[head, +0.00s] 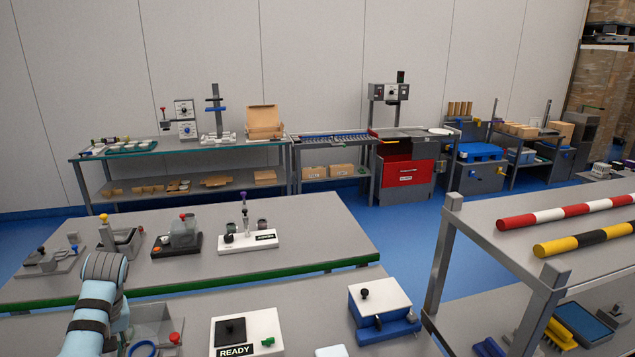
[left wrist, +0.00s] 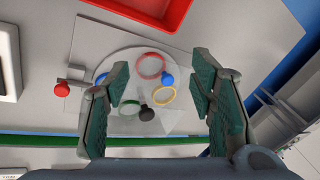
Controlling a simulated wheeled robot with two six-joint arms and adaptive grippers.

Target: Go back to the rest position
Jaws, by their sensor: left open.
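My left gripper (left wrist: 160,88) is open in the left wrist view, its two green-padded fingers apart with nothing held between them. My right gripper is in neither view.
The near bench holds a white READY box (head: 262,325) and a white-and-blue box (head: 380,300). The middle bench (head: 320,225) carries several small fixtures. A shelf rack (head: 480,215) with striped bars stands at right. Blue floor (head: 405,225) is clear beyond.

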